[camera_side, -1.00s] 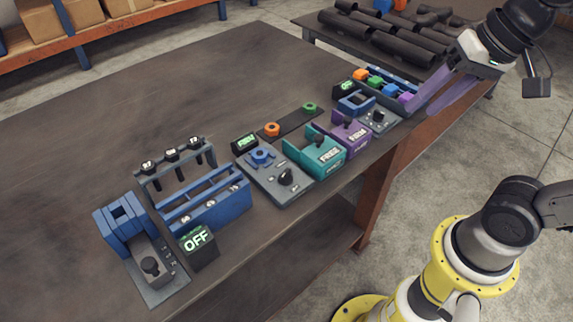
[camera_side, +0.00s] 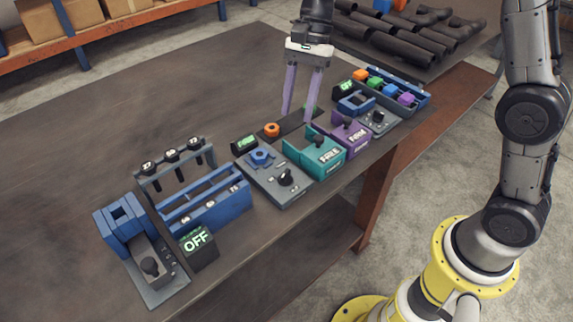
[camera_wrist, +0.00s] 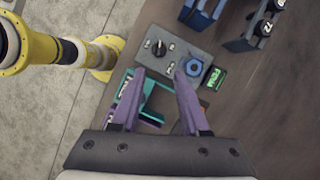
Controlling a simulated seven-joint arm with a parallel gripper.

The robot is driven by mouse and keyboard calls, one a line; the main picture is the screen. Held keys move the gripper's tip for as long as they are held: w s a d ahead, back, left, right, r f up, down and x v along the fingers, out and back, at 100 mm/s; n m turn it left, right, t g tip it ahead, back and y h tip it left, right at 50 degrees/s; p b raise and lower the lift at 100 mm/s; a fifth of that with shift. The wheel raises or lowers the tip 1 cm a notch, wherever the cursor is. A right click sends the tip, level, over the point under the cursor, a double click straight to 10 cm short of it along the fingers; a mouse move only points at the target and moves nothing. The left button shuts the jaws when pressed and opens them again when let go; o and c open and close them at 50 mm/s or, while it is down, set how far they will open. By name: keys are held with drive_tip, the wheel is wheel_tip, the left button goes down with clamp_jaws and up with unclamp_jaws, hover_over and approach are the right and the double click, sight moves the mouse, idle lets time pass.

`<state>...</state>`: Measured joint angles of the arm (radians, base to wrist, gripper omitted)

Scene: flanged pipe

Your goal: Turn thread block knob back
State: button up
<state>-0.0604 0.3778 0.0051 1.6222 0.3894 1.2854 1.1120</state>
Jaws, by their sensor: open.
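A grey block with a black knob (camera_side: 286,177) and a blue round fitting (camera_side: 260,157) sits mid-bench in the side view. In the wrist view, its knob (camera_wrist: 158,46) and blue fitting (camera_wrist: 193,67) lie just beyond my fingertips. A second grey block with a dark knob (camera_side: 379,116) stands farther right; I cannot tell by label which is the thread block. My gripper (camera_side: 298,116) is open and empty, pointing down above the bench near the orange ring (camera_side: 271,130). In the wrist view, my fingers (camera_wrist: 160,76) touch neither knob nor fitting.
A teal block (camera_side: 318,155) and a purple block (camera_side: 346,136) stand beside the grey block. A small green-lit display (camera_side: 244,144) is behind it. A blue rack (camera_side: 208,200) and an OFF display (camera_side: 198,246) are left. The back left of the bench is clear.

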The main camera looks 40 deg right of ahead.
sight(286, 173)
drive_tip(key=x, duration=1.4)
drive_tip(key=shift+s, duration=0.1)
clamp_jaws()
